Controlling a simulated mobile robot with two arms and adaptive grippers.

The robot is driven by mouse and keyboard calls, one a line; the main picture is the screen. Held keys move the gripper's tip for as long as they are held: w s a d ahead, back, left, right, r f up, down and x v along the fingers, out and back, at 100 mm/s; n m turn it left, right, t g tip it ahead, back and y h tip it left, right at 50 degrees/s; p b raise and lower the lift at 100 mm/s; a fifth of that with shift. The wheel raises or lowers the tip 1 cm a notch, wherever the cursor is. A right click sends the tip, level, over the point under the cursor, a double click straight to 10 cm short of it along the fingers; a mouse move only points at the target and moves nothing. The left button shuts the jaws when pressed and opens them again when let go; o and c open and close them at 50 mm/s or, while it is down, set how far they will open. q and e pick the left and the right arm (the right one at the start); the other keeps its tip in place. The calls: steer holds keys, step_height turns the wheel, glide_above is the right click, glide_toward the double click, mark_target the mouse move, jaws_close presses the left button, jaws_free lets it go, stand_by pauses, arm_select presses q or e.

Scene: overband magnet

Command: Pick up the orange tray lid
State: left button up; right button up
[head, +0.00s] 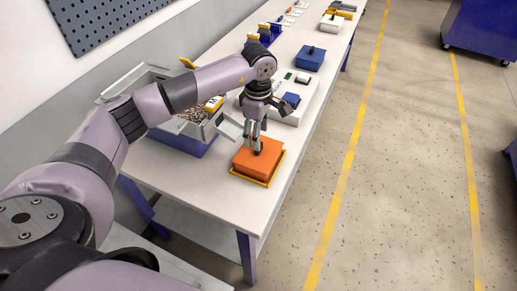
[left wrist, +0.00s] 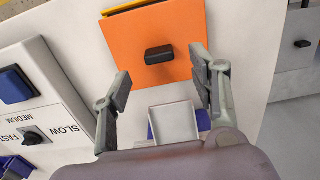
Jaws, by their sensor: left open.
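The orange tray lid (head: 257,158) lies on a yellow tray (head: 279,172) near the front end of the white table. It has a dark knob; in the left wrist view the lid (left wrist: 183,30) shows with its black knob (left wrist: 159,55) ahead of the fingers. My left gripper (head: 256,148) is over the lid in the head view, its fingertips near the knob. In the left wrist view the left gripper (left wrist: 160,85) is open with nothing between its fingers. Whether the fingers touch the lid cannot be told. My right gripper is in neither view.
A white control box (head: 292,113) with a blue button and a speed knob stands behind the lid. A metal hopper (head: 140,76) on a blue base is to the left. A blue lidded box (head: 310,58) is farther back. The floor at the right is open.

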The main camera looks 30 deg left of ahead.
arm_select(q)
steer(key=shift+d+f, duration=0.1)
steer(key=shift+f, duration=0.1)
steer(key=shift+f+p, duration=0.25)
steer(key=shift+p, duration=0.05)
step_height(320, 180, down, 4)
steer(key=shift+r+p, duration=0.1)
steer(key=shift+p, duration=0.65)
steer(key=shift+f, duration=0.45)
steer(key=shift+c, duration=0.7)
steer(key=c, duration=0.9)
steer(key=shift+c, duration=0.9)
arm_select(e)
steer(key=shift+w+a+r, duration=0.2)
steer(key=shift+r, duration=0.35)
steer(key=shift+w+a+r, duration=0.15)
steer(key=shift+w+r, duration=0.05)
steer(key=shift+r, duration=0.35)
